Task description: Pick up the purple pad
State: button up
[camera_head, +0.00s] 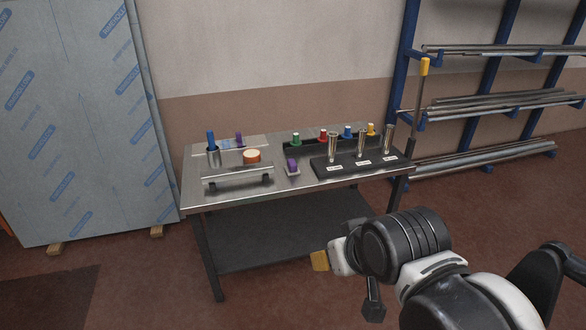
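Another purple piece (238,139) stands at the back left of the table, partly hidden. I cannot tell for certain which one is the pad. My gripper (335,263), with a yellow tip in view, is in front of the table and lower in the picture, well apart from both purple things. My arm hides part of it, and its opening does not show.
A blue-handled item stands in a metal cup (213,158) beside an orange-topped round piece (252,156). A black stand (345,168) with several metal cylinders fills the table's right side, colored pieces behind. A pipe rack (490,100) is at right; wrapped sheets (75,120) lean at left.

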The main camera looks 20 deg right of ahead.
aim_at(292, 170)
jog(key=i+l+u, duration=0.25)
jog(key=i, duration=0.35)
jog(key=i+l+u, duration=0.3)
jog(key=i+l, duration=0.2)
